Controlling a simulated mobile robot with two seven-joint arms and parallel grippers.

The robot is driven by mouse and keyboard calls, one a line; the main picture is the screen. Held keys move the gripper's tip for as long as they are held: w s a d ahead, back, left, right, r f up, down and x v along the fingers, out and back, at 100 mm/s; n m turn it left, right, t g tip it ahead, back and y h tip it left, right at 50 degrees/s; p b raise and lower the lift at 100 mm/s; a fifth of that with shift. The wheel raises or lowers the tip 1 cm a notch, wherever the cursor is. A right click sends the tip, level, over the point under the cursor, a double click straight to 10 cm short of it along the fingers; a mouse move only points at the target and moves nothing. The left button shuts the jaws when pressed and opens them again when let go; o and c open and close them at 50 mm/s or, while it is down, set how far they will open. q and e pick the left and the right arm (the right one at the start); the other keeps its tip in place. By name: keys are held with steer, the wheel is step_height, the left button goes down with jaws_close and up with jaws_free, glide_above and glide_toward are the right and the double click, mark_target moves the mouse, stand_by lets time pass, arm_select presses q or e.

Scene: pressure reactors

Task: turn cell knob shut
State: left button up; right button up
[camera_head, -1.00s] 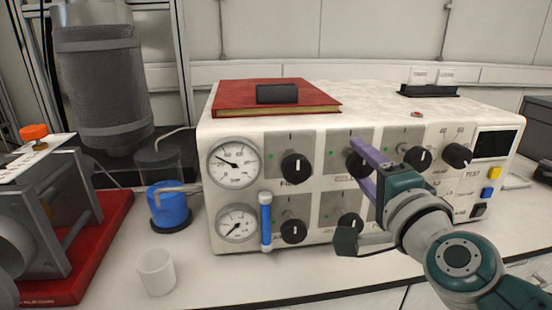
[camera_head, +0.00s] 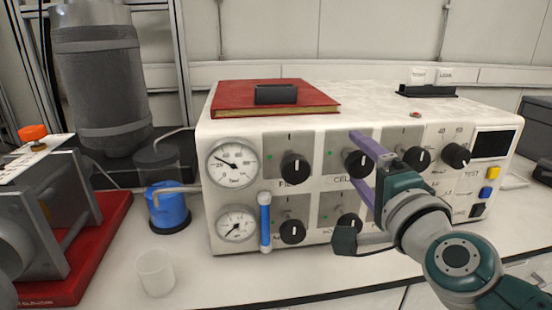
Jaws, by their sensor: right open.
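The cell knob (camera_head: 357,164) is a round black knob with a white pointer mark, in the upper row of the white control box (camera_head: 400,115). The letters "CELL" show in part below it. My right gripper (camera_head: 362,160) is at this knob, with its purple fingers apart, one above and one below the knob's right side. The fingers partly cover the knob and its panel. I cannot tell whether they touch it. My left gripper is not in view.
Black knobs sit close by: the fill knob (camera_head: 296,167) at left, another (camera_head: 417,159) at right, and a lower one (camera_head: 349,225). A white cup (camera_head: 155,272) stands on the counter.

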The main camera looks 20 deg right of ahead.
steer(key=v, duration=1)
